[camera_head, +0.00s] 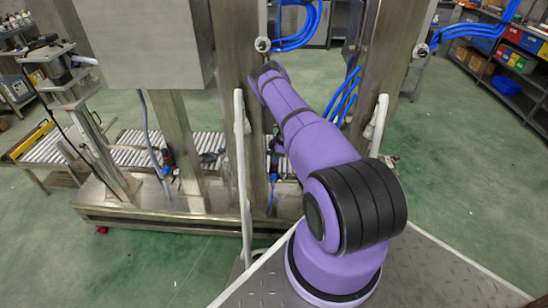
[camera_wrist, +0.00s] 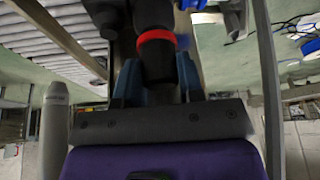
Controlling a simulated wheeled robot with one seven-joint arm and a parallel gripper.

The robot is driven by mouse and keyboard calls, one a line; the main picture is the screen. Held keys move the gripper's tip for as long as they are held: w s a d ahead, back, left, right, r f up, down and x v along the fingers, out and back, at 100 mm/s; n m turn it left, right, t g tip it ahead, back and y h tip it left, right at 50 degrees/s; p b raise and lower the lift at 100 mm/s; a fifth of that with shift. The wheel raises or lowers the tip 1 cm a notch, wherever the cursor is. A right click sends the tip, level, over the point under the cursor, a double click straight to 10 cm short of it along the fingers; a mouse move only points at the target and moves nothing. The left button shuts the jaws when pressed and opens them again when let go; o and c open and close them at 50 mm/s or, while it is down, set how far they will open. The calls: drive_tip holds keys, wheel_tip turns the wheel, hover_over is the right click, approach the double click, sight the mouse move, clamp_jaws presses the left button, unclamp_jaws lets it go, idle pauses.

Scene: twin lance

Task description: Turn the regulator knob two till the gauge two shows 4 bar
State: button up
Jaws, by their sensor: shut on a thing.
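In the wrist view my gripper (camera_wrist: 157,78) has its two blue fingers shut around a dark, round regulator knob. A black body with a bright red ring (camera_wrist: 156,37) stands directly beyond the fingers, in line with the knob. The knob is mostly hidden between the fingers, and no number on it can be read. No gauge face or needle can be made out in either view, so the pressure cannot be read. In the head view my purple arm reaches toward the steel column, and my gripper is hidden there.
A steel column (camera_head: 240,70) stands close to my arm, with a second post (camera_head: 384,75) to its right. Blue hoses (camera_head: 345,95) hang between them. A roller conveyor (camera_head: 140,150) runs behind. Pale upright handles (camera_head: 243,170) stand in front. The green floor at right is clear.

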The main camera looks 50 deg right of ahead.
drive_tip(key=o, duration=0.9)
drive_tip(key=v, duration=1)
drive_tip(key=shift+r, duration=0.4)
drive_tip(key=shift+d, duration=0.1)
